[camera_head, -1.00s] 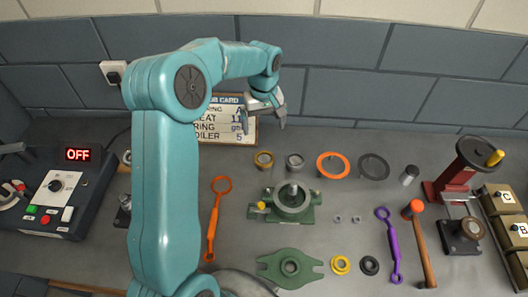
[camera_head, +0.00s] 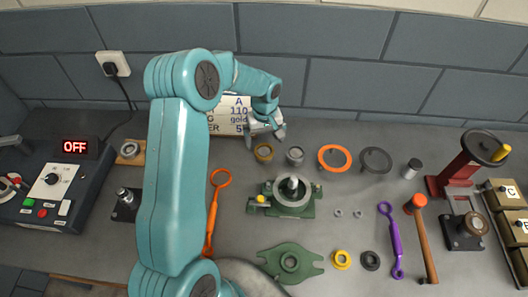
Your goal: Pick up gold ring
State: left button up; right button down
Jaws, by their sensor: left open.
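The gold ring (camera_head: 264,152) is a small, thick, brownish-gold ring on the grey bench, left of a similar grey ring (camera_head: 295,155). My left gripper (camera_head: 266,139) is open and empty, just behind and above the gold ring in the picture. Its fingers point down towards the bench. A gap to the ring seems to remain, but the exact height is hard to tell. My right gripper is not in view.
A job card (camera_head: 228,117) stands behind my left arm, partly hidden. A green casing with a shaft (camera_head: 290,196) stands in front. A yellow ring (camera_head: 341,259) lies nearer.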

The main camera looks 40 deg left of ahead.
aim_at(264, 151)
pick_arm(q)
jog(key=f, duration=0.1)
jog(key=f+b, duration=0.1)
jog(key=f, duration=0.3)
jog(key=shift+w+a+f+b, duration=0.15)
jog(key=shift+w+a+b, duration=0.05)
jog(key=shift+w+b, duration=0.1)
jog(key=shift+s+r, duration=0.2)
jog(key=shift+s, duration=0.1)
jog(key=shift+c, duration=0.7)
jog(key=shift+w, duration=0.2)
jog(key=c, duration=1.1)
jog(key=shift+o, duration=0.2)
jog(key=shift+s, duration=0.1)
